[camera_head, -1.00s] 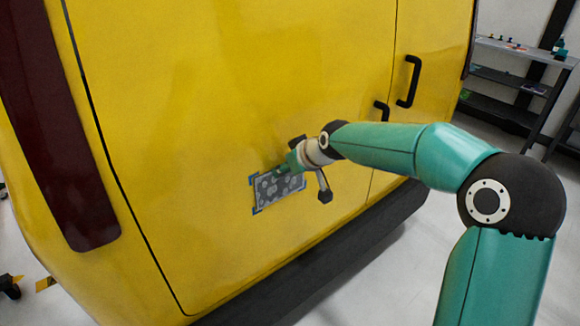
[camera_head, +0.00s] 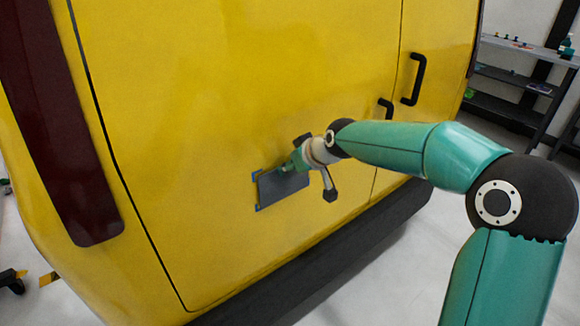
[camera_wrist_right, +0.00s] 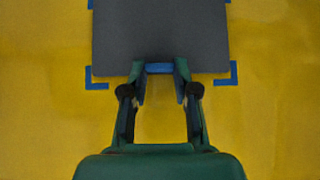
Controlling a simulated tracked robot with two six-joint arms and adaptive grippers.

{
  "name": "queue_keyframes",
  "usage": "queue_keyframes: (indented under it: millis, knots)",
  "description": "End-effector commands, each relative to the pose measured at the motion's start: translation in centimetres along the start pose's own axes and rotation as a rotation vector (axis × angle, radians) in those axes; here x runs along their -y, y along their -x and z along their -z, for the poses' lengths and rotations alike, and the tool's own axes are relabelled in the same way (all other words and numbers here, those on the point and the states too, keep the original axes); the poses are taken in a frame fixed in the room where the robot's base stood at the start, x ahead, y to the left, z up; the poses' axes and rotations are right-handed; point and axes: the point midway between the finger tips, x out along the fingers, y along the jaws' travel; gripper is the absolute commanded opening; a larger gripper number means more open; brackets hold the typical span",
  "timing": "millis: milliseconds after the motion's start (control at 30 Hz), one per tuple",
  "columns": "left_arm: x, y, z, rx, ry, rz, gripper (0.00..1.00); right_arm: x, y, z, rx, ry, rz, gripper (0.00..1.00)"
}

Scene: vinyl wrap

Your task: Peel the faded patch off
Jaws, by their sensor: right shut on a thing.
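A plain dark grey rectangular patch (camera_head: 283,187) is on the yellow van door, framed by blue corner marks. It also shows in the right wrist view (camera_wrist_right: 160,35), where its near edge is straight. My right gripper (camera_head: 292,165) is at the patch's upper right edge. In the right wrist view my right gripper (camera_wrist_right: 159,72) is shut on a small blue tab (camera_wrist_right: 159,68) at the near edge of the patch. Whether the patch lies flat against the door or stands a little off it, I cannot tell. My left gripper is not in view.
The yellow door (camera_head: 230,90) has black handles (camera_head: 414,79) to the right. A dark bumper (camera_head: 330,255) runs below. A dark red tail light (camera_head: 60,130) is at the left. A shelf unit (camera_head: 510,80) stands at the back right.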

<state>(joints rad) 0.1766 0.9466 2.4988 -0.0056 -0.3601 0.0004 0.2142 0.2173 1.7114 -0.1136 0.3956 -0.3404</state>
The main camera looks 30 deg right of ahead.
Motion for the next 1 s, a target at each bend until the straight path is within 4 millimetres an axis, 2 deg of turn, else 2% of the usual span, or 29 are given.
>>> queue_keyframes:
  millis: [633, 1000]
  knots:
    - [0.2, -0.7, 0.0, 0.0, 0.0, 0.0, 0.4, 0.0, 0.7, -0.6, -0.002, 0.0, -0.001, 0.0]
    - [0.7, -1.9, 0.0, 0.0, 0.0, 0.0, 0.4, -0.1, 1.8, -1.8, -0.003, 0.0, -0.002, 0.0]
